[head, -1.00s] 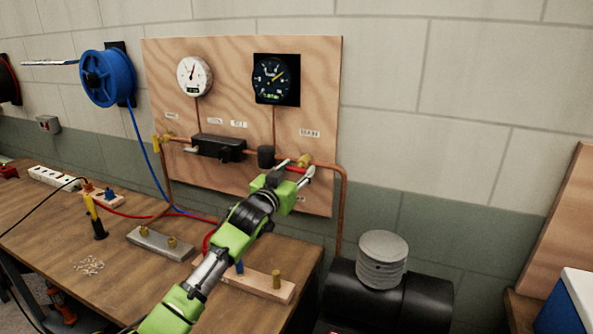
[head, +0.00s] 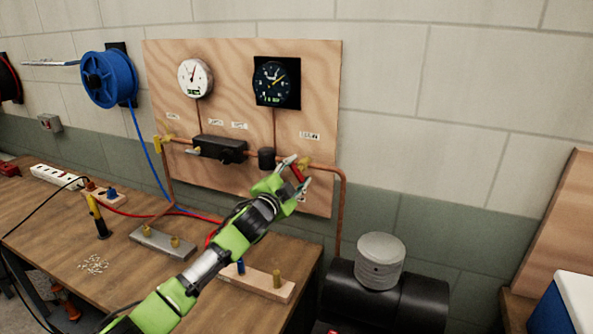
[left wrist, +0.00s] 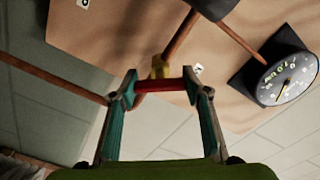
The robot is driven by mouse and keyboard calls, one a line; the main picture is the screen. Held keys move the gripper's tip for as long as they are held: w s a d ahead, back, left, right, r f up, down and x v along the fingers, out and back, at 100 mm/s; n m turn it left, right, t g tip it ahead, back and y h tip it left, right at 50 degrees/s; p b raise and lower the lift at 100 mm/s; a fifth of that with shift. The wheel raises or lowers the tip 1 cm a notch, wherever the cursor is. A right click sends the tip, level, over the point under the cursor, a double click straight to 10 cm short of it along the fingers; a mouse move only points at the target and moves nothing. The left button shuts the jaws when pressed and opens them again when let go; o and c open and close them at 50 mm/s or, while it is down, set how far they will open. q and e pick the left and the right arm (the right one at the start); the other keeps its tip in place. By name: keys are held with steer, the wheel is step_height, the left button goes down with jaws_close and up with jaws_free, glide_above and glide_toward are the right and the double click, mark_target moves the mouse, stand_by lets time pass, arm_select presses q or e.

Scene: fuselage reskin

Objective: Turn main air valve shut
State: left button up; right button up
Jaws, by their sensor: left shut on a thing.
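The main air valve is a brass body (head: 304,163) on the copper pipe near the right edge of the wooden panel, under a printed label. Its red handle (head: 297,174) slants down to the right in the head view. My left gripper (head: 297,173) is shut on this handle, one finger at each end. In the left wrist view, the red handle (left wrist: 160,86) spans between the two fingertips, with the brass body (left wrist: 158,66) just beyond it. My right gripper is in neither view.
A white gauge (head: 195,77) and a black gauge (head: 272,80) sit on the panel (head: 225,60). A black regulator block (head: 218,149) is on the pipe, left of the valve. The workbench (head: 60,215) holds loose parts. A black tank (head: 400,300) stands at lower right.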

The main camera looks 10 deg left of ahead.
arm_select(q)
steer(key=m+p, duration=0.1)
steer(key=m, duration=0.2)
steer(key=shift+m, duration=0.3)
steer(key=shift+m+p, duration=0.45)
steer(key=shift+m, duration=1.25)
steer(key=o, duration=1.1)
steer(key=shift+s, duration=0.1)
steer(key=s, duration=0.4)
steer(key=s+a, duration=0.1)
steer(key=s, duration=0.2)
steer(key=s+a, duration=0.1)
steer(key=s, duration=0.3)
steer(key=shift+s+a, duration=0.15)
steer(key=shift+s, duration=0.2)
